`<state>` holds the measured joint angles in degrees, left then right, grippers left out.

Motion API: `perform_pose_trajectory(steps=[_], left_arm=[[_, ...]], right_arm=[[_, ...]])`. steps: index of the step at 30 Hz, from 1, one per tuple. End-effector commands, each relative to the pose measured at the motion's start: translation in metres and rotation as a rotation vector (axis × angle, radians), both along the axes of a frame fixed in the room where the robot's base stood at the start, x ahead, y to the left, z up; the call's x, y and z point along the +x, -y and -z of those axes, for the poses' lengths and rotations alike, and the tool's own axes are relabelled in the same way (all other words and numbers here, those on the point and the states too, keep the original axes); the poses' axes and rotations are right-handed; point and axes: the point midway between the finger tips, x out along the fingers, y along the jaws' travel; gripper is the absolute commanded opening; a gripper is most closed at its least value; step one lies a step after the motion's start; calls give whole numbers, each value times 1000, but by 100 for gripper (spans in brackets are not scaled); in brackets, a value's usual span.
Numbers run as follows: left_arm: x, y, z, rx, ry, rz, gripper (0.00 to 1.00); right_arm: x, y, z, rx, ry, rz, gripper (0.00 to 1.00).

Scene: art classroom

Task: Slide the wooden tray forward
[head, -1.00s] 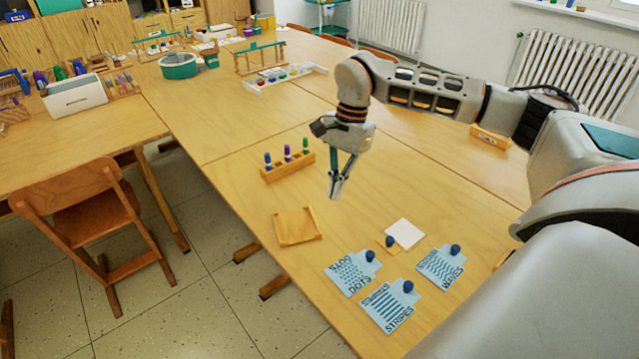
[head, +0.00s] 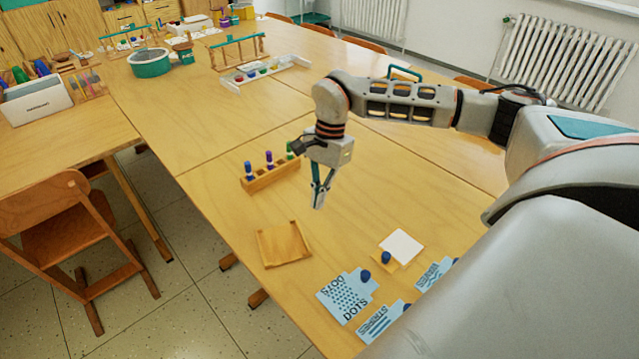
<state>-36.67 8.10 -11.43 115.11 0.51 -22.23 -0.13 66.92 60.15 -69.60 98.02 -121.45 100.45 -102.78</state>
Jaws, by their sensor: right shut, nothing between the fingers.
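The wooden tray (head: 284,245) is a small, shallow, square tray lying flat on the table near its left edge. It looks empty. My right gripper (head: 318,205) is shut and empty, pointing down above the table. In the picture it is up and to the right of the tray, apart from it. My left gripper is not in view.
A wooden rack (head: 270,175) with several coloured markers stands behind the tray. A white card (head: 401,247) and the blue DOTS card (head: 347,295) lie to its right and front. Other blue cards are partly hidden by my arm. A wooden chair (head: 60,235) stands at left.

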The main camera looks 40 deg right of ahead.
Motion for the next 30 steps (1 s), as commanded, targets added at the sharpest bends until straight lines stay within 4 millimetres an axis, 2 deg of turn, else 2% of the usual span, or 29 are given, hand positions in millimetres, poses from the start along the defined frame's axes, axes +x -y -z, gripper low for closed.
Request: perform_pose_trajectory(steps=[1, 4, 7, 12, 26, 30], left_arm=[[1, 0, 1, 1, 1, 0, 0], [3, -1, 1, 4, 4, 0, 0], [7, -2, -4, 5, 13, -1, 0], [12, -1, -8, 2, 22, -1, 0], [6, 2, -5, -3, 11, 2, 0], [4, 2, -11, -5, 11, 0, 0]], right_arm=[[-2, -3, 13, 0, -5, 0, 0], [-3, -7, 30, 0, -3, 0, 0], [-6, -23, 27, 3, 2, -3, 0], [-11, -39, 27, 1, 2, 0, 0], [-13, -45, 27, 0, 1, 1, 0], [-16, -56, 24, 0, 4, -2, 0]])
